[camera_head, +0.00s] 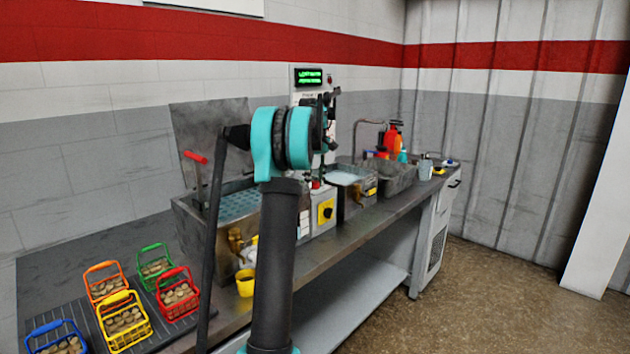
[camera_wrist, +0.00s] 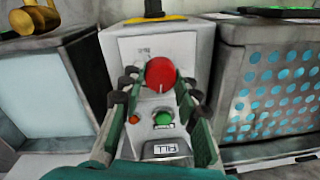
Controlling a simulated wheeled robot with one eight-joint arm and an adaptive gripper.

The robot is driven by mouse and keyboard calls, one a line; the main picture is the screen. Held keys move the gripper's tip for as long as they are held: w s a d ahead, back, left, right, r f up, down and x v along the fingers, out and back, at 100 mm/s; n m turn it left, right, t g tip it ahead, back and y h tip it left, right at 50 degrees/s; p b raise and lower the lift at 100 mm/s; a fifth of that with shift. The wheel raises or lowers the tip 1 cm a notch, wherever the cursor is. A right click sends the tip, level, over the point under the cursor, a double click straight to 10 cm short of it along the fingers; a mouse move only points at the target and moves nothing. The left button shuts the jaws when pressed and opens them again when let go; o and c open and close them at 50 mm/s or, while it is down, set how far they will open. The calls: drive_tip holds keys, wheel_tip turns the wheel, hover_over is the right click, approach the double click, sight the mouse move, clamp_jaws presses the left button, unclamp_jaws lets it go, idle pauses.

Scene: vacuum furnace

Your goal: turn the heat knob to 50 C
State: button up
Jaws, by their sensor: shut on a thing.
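A round red knob (camera_wrist: 160,72) stands on the pale top face of a control box (camera_wrist: 185,45) in the wrist view. My gripper (camera_wrist: 160,84) reaches over this box with one dark finger on each side of the knob, shut on it. A white pointer mark shows at the knob's lower edge. A green button (camera_wrist: 163,118), a small orange light (camera_wrist: 134,119) and a small display (camera_wrist: 167,148) lie below it between the fingers. The scale labels are too small to read. In the head view the box's yellow front with a black knob (camera_head: 326,211) shows; my arm hides part of it.
A basin with a blue perforated surface (camera_wrist: 275,85) stands right of the box in the wrist view, another basin (camera_wrist: 45,100) left. On the bench are a yellow cup (camera_head: 245,284), several coloured baskets (camera_head: 125,322) and a lit green display (camera_head: 309,76) on a panel behind my arm.

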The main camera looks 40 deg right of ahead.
sight(317, 182)
drive_tip(key=m, duration=0.5)
drive_tip(key=shift+m, duration=1.9)
drive_tip(key=o, duration=1.2)
drive_tip(key=shift+s, duration=0.1)
drive_tip(key=shift+c, duration=0.2)
drive_tip(key=shift+r, duration=0.15)
wheel_tip(317, 182, up, 12)
drive_tip(key=shift+s+d, duration=0.2)
drive_tip(key=shift+s, duration=0.05)
